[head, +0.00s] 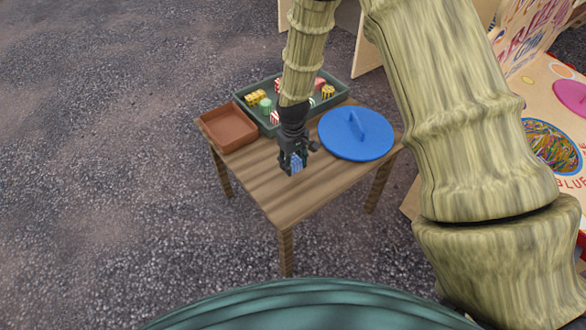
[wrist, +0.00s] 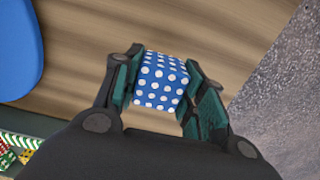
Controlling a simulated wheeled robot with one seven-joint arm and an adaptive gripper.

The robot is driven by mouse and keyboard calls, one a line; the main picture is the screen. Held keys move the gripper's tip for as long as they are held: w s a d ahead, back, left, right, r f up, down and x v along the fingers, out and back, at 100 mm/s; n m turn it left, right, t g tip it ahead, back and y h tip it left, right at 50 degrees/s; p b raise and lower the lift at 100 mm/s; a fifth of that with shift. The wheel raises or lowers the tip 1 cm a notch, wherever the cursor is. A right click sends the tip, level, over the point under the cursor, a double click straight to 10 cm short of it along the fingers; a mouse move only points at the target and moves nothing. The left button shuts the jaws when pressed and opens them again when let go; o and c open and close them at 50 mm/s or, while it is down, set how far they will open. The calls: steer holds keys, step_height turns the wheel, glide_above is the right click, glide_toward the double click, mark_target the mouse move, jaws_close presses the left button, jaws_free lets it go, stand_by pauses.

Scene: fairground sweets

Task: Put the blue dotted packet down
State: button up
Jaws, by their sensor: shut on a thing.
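The blue dotted packet (wrist: 161,80) is blue with white dots and sits between the two fingers of my gripper (wrist: 162,92) in the wrist view. The gripper is shut on it. In the head view my gripper (head: 294,168) is over the front part of the wooden table (head: 290,201), with a bit of the blue packet (head: 296,163) showing between the fingers. I cannot tell whether the packet touches the tabletop.
A green tray (head: 238,102) with several small striped and coloured sweets stands at the table's back. A brown tray (head: 229,127) is at the left, and a round blue lid (head: 357,146) with a handle is at the right. The table's front is bare.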

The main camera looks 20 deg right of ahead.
mark_target(293, 169)
steer(key=shift+f, duration=1.75)
steer(key=shift+f, duration=0.15)
steer(key=o, duration=1)
step_height(293, 169, up, 12)
steer(key=shift+r+p, duration=0.15)
steer(key=shift+p, duration=0.2)
